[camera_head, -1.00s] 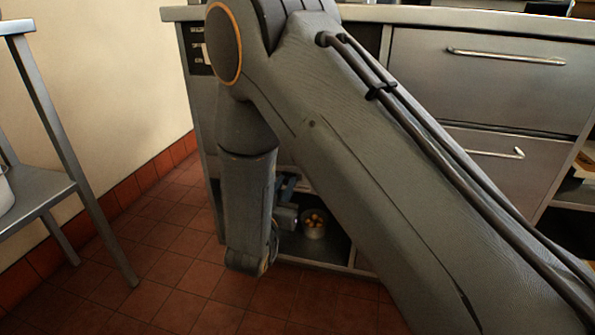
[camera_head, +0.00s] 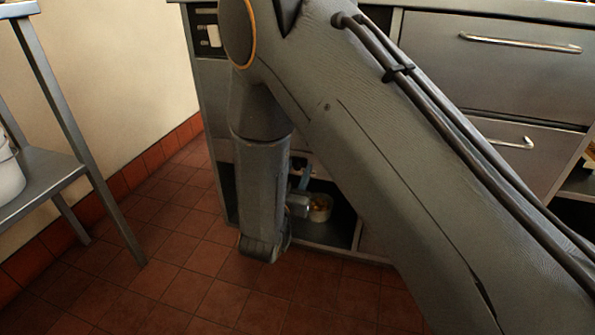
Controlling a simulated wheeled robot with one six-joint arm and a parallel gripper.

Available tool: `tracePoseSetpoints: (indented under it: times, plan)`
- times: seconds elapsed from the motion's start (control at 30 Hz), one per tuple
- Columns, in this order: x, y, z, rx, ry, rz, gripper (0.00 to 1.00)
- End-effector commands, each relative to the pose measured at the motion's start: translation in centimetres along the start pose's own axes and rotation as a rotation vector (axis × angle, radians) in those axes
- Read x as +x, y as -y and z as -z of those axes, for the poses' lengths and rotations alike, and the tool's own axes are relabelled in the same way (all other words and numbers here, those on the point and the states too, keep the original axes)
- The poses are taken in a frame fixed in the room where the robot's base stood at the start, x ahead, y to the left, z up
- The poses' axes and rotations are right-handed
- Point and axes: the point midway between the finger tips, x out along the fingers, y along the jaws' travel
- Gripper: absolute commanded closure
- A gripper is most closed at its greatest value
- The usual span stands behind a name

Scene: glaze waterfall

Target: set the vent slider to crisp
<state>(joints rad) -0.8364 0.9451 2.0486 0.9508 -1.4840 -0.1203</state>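A black panel (camera_head: 203,43) is set in the upper left front of the metal cabinet. A pale knob (camera_head: 214,37), which looks like the vent slider, sits on its right side, with small pale marks to its left. The marks are too small to read, so I cannot tell its setting. My arm crosses the picture and folds down in front of the cabinet, right of the panel. My gripper (camera_head: 299,197) shows only in part behind my arm, low by the open shelf and well below the slider. Its fingers cannot be made out.
A small tub (camera_head: 319,209) with yellowish contents stands in the cabinet's low open shelf, close to my gripper. Drawers with bar handles (camera_head: 520,43) are at the right. A metal rack (camera_head: 55,172) with a white bucket (camera_head: 9,172) stands left. The tiled floor between is clear.

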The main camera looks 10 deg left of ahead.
Motion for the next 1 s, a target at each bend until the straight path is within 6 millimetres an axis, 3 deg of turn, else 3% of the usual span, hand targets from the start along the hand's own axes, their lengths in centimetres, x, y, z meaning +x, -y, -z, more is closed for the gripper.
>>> tracePoseSetpoints:
  times: [0.5,1.0]
  plan:
    - [-7.1,0.0,0.1,-0.002,0.001,0.002,0.64]
    - [-7.7,0.0,0.0,-0.001,0.001,0.0,0.64]
